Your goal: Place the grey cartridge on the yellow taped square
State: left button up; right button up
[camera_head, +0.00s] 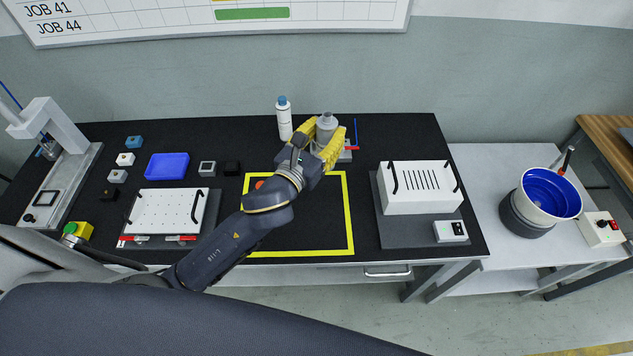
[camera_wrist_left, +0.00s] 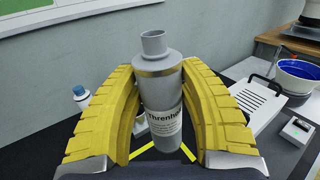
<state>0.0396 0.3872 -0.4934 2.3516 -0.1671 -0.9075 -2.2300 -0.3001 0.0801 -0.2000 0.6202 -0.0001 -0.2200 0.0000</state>
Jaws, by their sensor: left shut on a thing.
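The grey cartridge (camera_head: 326,122) is upright between the yellow fingers of my left gripper (camera_head: 328,138), near the back of the black table. In the left wrist view the cartridge (camera_wrist_left: 158,85) shows a grey neck and a white label, with the left gripper (camera_wrist_left: 158,120) shut around it. The yellow taped square (camera_head: 349,215) lies on the table in front of the gripper, and my left arm crosses over it. Part of its tape (camera_wrist_left: 143,152) shows below the cartridge in the wrist view. My right gripper is not in view.
A white bottle with a blue cap (camera_head: 284,120) stands just left of the gripper. An orange-red object (camera_head: 260,184) is at the square's upper left, partly beside my arm. A white handled box (camera_head: 422,188) stands right of the square, and a blue tray (camera_head: 167,166) lies left.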

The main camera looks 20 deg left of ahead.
pick_arm(q)
notch_tip(320, 180, down, 16)
dwell(0.6)
jog(key=o, duration=1.2)
jog(key=shift+f, duration=0.1)
jog(key=shift+c, duration=0.2)
jog(key=v, duration=1.2)
jog(key=shift+r, duration=0.2)
jog(key=shift+f, duration=0.1)
